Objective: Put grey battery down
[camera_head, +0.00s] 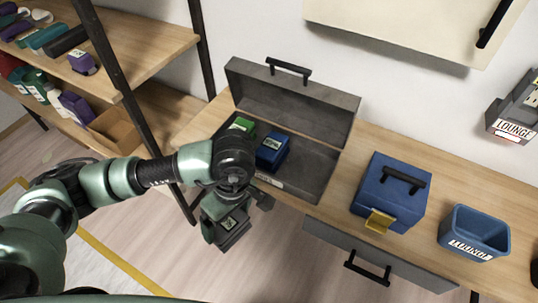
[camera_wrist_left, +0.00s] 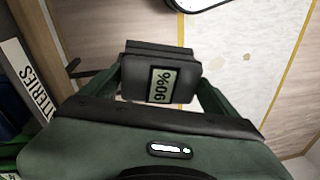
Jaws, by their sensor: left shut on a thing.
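My left gripper (camera_head: 230,228) is shut on the grey battery (camera_wrist_left: 188,72), a dark block whose small display reads 90% in the left wrist view. The gripper (camera_wrist_left: 160,88) holds it in the air in front of the table's front edge, beside the open grey toolbox (camera_head: 330,125). A green battery (camera_head: 241,124) and a blue battery (camera_head: 271,148) stand inside the toolbox. My arm hides the toolbox's front left part. In the wrist view, part of a white label (camera_wrist_left: 25,72) ending in "TTERIES" shows at the left. My right gripper is not in view.
A closed blue toolbox (camera_head: 385,195) and a blue bin (camera_head: 475,234) labelled LOUNGE stand right on the wooden table (camera_head: 345,207). A grey drawer front (camera_head: 400,268) is below. Shelves (camera_head: 150,50) with several items stand left. Floor beneath the gripper is clear.

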